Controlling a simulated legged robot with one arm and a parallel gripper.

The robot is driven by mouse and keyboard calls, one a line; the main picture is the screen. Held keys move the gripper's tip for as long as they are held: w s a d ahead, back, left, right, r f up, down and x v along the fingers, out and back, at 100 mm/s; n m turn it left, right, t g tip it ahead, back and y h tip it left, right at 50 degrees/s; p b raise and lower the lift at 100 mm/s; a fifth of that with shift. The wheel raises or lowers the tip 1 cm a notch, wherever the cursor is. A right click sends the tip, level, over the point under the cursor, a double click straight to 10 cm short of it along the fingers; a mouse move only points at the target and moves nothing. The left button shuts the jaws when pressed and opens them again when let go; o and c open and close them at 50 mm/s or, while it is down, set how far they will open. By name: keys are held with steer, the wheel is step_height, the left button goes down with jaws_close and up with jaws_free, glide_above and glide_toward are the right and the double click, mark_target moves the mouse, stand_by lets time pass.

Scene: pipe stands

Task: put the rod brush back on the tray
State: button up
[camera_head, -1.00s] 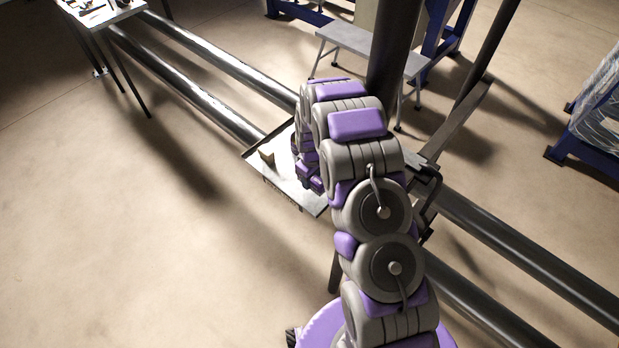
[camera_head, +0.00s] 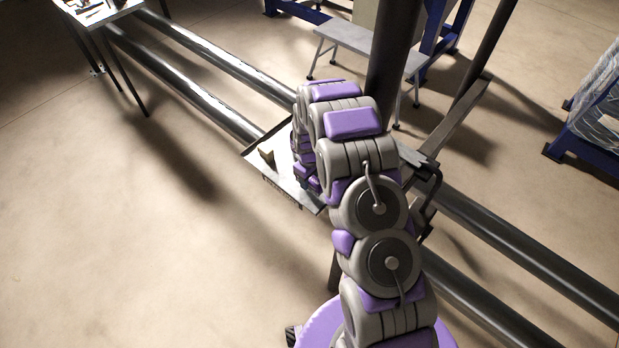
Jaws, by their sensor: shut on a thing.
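The tray (camera_head: 283,192) is a pale flat plate with a dark rim, set by the pipes in the middle of the view. My gripper (camera_head: 308,182) is low over the tray's right part, at the end of my downward-bent arm. It is shut, but its fingertips are mostly hidden behind my own arm links. The rod brush cannot be made out clearly; what the jaws hold is hidden. Whether it touches the tray cannot be told. A small tan, block-like piece (camera_head: 267,157) shows on the tray's left part, apart from my gripper.
Two long pipes (camera_head: 190,92) run diagonally past the tray. A dark upright post (camera_head: 392,60) stands just right behind my arm. A grey bench (camera_head: 360,45), a small table (camera_head: 98,12) and a blue stand (camera_head: 590,130) are further off. The tray's left part is mostly bare.

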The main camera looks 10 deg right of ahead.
steer(key=shift+a+f, duration=0.3)
steer(key=shift+a, duration=0.1)
steer(key=shift+d+f, duration=0.35)
steer(key=shift+a+f, duration=0.1)
steer(key=shift+f, duration=0.15)
steer(key=o, duration=0.8)
steer(key=shift+a, duration=0.15)
steer(key=shift+o, duration=1.1)
steer(key=shift+r, duration=0.1)
steer(key=shift+r, duration=2.45)
